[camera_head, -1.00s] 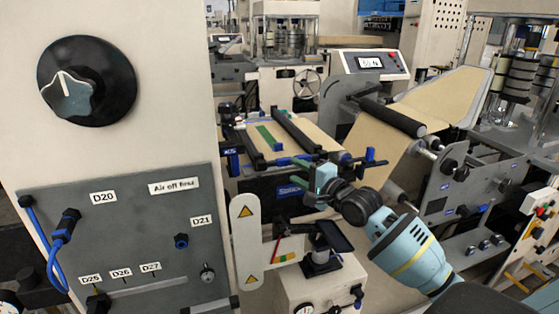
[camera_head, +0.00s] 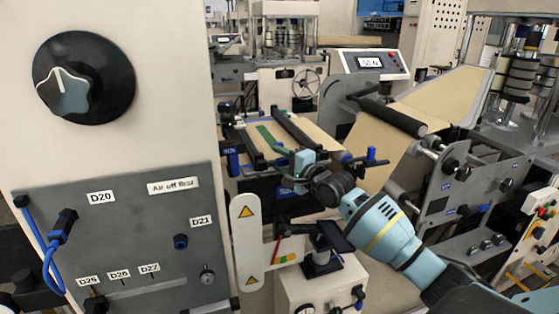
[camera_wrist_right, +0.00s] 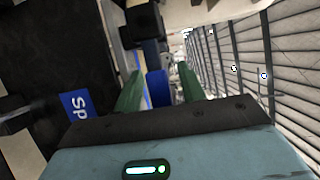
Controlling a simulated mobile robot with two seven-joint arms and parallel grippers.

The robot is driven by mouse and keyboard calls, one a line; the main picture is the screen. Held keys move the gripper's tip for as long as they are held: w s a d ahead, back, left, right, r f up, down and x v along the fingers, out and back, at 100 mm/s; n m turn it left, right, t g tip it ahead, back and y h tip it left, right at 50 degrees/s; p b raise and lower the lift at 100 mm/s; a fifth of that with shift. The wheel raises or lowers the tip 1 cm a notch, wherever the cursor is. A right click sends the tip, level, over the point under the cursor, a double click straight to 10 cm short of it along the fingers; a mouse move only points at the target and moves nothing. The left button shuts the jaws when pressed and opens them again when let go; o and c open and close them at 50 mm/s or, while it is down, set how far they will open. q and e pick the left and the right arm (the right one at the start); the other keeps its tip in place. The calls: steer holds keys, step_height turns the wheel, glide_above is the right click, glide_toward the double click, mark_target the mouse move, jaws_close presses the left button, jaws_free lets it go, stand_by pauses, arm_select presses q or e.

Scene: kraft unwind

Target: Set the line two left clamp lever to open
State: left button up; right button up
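In the head view, my right gripper (camera_head: 284,168) is at the front edge of the splice table (camera_head: 318,139), between its two dark clamp bars (camera_head: 296,132). In the right wrist view, its two green fingers (camera_wrist_right: 158,92) stand apart. A blue lever-like part (camera_wrist_right: 158,88) shows between and beyond them; I cannot tell whether they touch it. Blue levers show at the table's left end (camera_head: 233,160) and right end (camera_head: 371,154). I cannot tell which lever the wrist view shows. My left gripper is not in view.
A blue "Sp..." label (camera_wrist_right: 77,104) is on the dark surface beside the fingers. A grey panel (camera_head: 130,240) and a white guard with warning triangles (camera_head: 246,245) stand at left. A roller (camera_head: 392,114) with brown paper is at right.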

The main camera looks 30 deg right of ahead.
steer(key=shift+w, duration=0.2)
jaws_close()
stand_by(0.3)
